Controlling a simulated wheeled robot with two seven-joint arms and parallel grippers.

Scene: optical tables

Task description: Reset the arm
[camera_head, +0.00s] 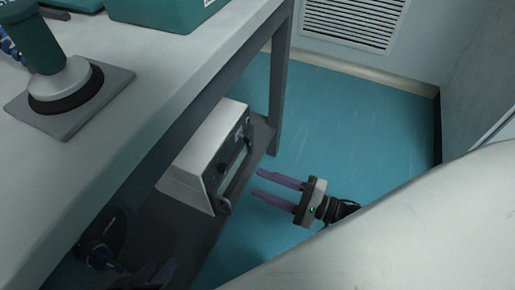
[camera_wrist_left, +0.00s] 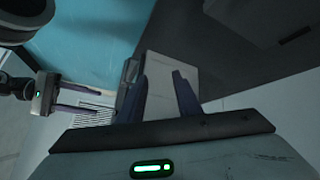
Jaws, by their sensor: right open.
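My left gripper (camera_wrist_left: 164,78) shows in its wrist view with two dark fingers apart and nothing held between them. In the head view it is in the dark below the table at the lower left, hard to make out. My right gripper (camera_head: 260,182) is open and empty, its two purple fingers pointing left toward a box-shaped instrument, apart from it. It also shows at the left of the left wrist view (camera_wrist_left: 98,98).
The white instrument (camera_head: 205,150) with a dark knobbed front sits on a low shelf under the white table (camera_head: 150,75). On the table are a green-topped device on a grey plate (camera_head: 75,118) and a teal bin (camera_head: 165,12). Blue floor (camera_head: 350,120) is clear beyond my right gripper.

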